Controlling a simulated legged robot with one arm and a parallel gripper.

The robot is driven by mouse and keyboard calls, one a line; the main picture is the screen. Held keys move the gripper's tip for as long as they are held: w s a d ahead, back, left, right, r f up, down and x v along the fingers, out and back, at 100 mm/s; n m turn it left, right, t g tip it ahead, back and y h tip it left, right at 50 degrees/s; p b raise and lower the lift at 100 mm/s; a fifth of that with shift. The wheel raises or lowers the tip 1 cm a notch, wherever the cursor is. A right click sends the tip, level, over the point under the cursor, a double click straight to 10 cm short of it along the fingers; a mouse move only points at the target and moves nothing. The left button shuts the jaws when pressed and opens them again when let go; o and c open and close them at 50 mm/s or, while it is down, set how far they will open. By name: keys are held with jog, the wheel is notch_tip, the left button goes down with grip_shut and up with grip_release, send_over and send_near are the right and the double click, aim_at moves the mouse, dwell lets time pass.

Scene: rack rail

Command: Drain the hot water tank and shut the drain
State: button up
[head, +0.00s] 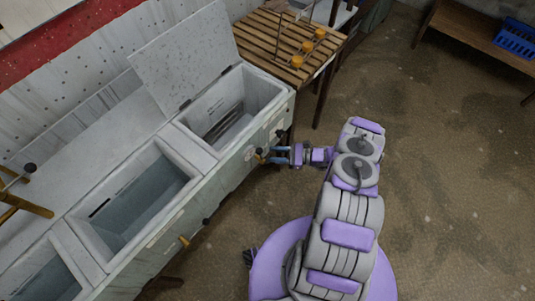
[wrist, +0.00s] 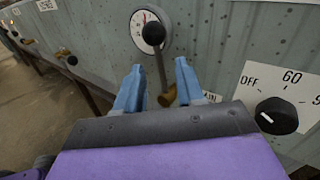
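The tank at the far end of the row, with its lid raised (head: 185,55), has an open basin (head: 235,105); I cannot tell how much water is inside. On its front, in the wrist view, a brass drain valve (wrist: 182,97) sits beside a partly hidden label ending in "AIN" (wrist: 211,97). A dark lever (wrist: 161,70) rises from the valve, its black knob overlapping a round gauge (wrist: 138,20). My gripper (wrist: 158,75) is open, its blue fingers on either side of the lever's lower part; contact cannot be told. In the head view my gripper (head: 272,155) is at the tank front.
A black dial (wrist: 277,115) marked OFF and 60 is right of the valve. More open basins (head: 130,205) continue to the left, with another lever knob (head: 205,222) projecting. A slatted table (head: 262,38) stands beyond the tank. The floor (head: 440,150) to the right is clear.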

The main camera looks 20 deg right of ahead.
jog(key=x, duration=0.4)
jog(key=shift+d, duration=0.1)
jog(key=shift+s, duration=0.1)
jog(key=shift+c, duration=0.4)
grip_shut()
dwell(0.9)
